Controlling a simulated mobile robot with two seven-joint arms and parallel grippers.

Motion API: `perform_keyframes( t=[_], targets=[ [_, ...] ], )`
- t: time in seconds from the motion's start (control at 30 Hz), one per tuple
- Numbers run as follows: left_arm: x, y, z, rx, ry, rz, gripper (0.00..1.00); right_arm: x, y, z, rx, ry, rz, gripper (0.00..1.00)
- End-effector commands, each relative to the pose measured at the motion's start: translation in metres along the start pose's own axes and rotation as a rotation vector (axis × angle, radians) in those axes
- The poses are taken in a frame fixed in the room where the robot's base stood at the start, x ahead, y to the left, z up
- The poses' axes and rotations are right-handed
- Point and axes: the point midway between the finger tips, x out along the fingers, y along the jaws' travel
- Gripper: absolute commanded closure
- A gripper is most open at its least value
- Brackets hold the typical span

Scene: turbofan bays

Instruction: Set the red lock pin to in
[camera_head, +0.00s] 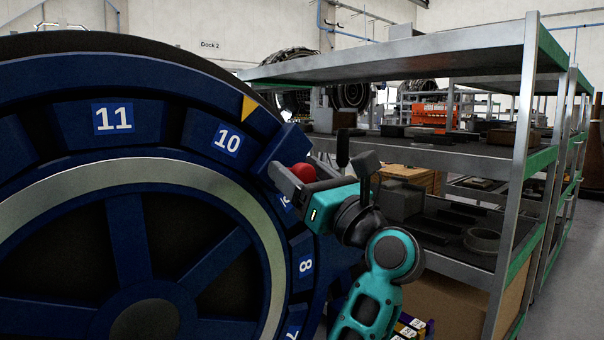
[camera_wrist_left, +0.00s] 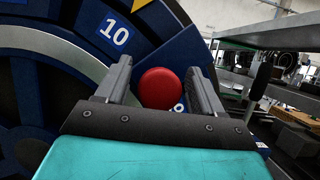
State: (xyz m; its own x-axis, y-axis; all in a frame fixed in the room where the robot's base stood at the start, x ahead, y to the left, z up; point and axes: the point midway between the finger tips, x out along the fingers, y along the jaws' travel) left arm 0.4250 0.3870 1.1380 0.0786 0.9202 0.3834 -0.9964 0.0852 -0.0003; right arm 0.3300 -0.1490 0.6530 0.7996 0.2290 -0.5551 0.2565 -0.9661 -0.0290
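The red lock pin shows as a round red knob (camera_head: 303,172) on the rim of the large blue numbered wheel (camera_head: 228,180), near the number 10. In the left wrist view the red knob (camera_wrist_left: 160,88) faces me between the two grey fingers. My left gripper (camera_head: 309,164) is open around the knob. In the wrist view, my left gripper (camera_wrist_left: 160,80) shows a narrow gap on each side of the knob. The pin's shaft and its seat are hidden behind the knob. My right gripper is not in view.
A yellow triangular mark (camera_head: 249,108) sits on the wheel above the number 10. A metal shelf rack (camera_head: 519,130) with several dark parts stands close on the right, behind my left arm. Open floor lies at far right.

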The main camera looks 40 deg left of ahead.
Motion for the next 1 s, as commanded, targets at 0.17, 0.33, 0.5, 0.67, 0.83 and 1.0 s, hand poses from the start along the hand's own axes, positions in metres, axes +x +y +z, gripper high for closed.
perform_keyframes(
  t=[0.17,0.33,0.5,0.67,0.83,1.0],
  targets=[
    [-0.001,0.0,0.0,0.001,0.001,-0.001,0.33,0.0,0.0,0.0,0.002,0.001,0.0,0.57],
    [-0.016,-0.001,-0.001,0.001,0.003,-0.004,0.33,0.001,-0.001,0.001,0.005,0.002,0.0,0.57],
    [-0.051,-0.001,-0.002,0.001,0.004,-0.006,0.33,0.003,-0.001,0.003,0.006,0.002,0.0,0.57],
    [-0.086,-0.001,-0.002,0.002,0.003,-0.005,0.33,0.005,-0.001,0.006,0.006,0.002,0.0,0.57],
    [-0.115,0.0,-0.001,0.002,0.002,-0.002,0.33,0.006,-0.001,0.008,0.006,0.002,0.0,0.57],
    [-0.128,0.0,0.0,0.0,0.0,0.0,0.33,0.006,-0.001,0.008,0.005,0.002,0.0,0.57]
  ],
)
